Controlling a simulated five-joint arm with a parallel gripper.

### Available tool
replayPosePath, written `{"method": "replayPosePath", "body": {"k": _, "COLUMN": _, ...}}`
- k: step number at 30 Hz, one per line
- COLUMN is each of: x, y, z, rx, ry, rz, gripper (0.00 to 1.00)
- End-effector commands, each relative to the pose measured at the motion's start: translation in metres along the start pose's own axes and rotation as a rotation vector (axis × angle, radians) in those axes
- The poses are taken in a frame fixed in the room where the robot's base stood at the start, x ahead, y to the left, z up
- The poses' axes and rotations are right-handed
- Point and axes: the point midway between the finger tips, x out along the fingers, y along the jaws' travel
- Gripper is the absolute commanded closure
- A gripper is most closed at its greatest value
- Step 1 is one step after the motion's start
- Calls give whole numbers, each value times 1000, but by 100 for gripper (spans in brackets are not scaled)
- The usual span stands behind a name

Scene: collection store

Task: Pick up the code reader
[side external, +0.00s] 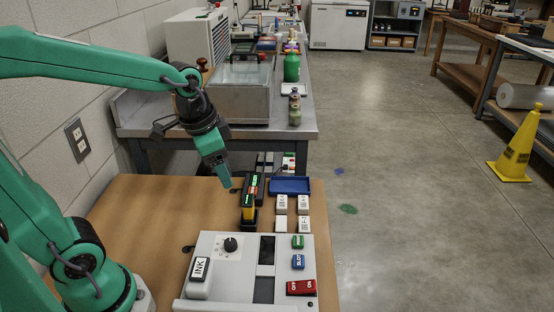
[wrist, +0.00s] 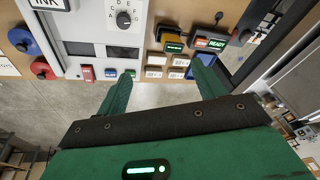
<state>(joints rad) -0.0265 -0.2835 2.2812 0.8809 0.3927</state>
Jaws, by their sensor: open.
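A yellow and black handheld device (side external: 248,212) with a small green light, which looks like the code reader, stands on the brown table behind the white panel. It also shows in the wrist view (wrist: 173,41), near the top. Close against it is a dark unit with red and green lit labels (side external: 259,184), seen in the wrist view (wrist: 211,42) with the word READY. My gripper (side external: 225,183) is open and empty, above the table and to the left of the device in the side view.
A white control panel (side external: 210,247) with a knob and an INK block fills the front of the table. Several white labelled blocks (side external: 281,204) and a blue tray (side external: 290,186) lie right of the device. A metal bench (side external: 150,112) stands behind. The table's left part is mostly clear.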

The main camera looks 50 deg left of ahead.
Motion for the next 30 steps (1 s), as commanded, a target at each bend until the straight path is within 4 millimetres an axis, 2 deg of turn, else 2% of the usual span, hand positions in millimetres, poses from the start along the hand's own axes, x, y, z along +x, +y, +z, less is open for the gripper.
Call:
{"method": "replayPosePath", "body": {"k": 9, "x": 50, "y": -16, "z": -26, "rx": 185, "ry": -110, "rz": 56, "gripper": 31}}
{"method": "replayPosePath", "body": {"k": 18, "x": 101, "y": -27, "z": -40, "rx": 348, "ry": -191, "rz": 120, "gripper": 31}}
{"method": "replayPosePath", "body": {"k": 24, "x": 120, "y": -31, "z": -43, "rx": 407, "ry": -215, "rz": 146, "gripper": 31}}
{"method": "replayPosePath", "body": {"k": 30, "x": 124, "y": -31, "z": -44, "rx": 419, "ry": -219, "rz": 151, "gripper": 31}}
